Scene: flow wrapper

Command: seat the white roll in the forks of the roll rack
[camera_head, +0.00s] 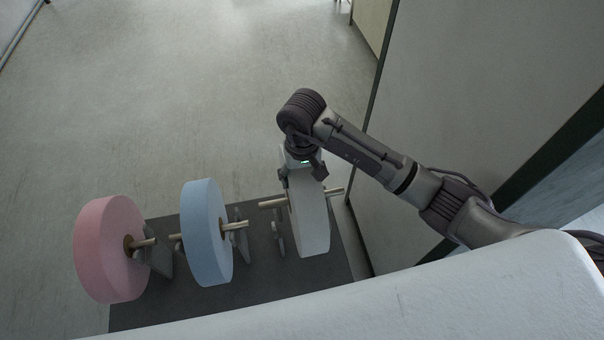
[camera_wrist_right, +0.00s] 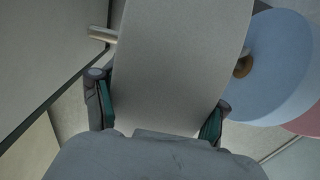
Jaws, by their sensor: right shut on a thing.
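The white roll (camera_head: 311,218) hangs upright in my right gripper (camera_head: 304,176), with its shaft sticking out on both sides. In the right wrist view the roll (camera_wrist_right: 178,65) fills the space between the two fingers of my right gripper (camera_wrist_right: 160,112), which are shut on its rim. The roll rack (camera_head: 262,262) is a dark base with upright grey forks (camera_head: 278,232), partly hidden by the rolls. The white roll is over the right part of the rack; I cannot tell whether its shaft touches the forks. My left gripper is not in view.
A blue roll (camera_head: 203,235) and a pink roll (camera_head: 106,252) stand on the rack to the left, each with a shaft. A grey cabinet wall (camera_head: 470,90) is close on the right. A white surface (camera_head: 400,300) covers the front. Open floor (camera_head: 180,90) lies behind.

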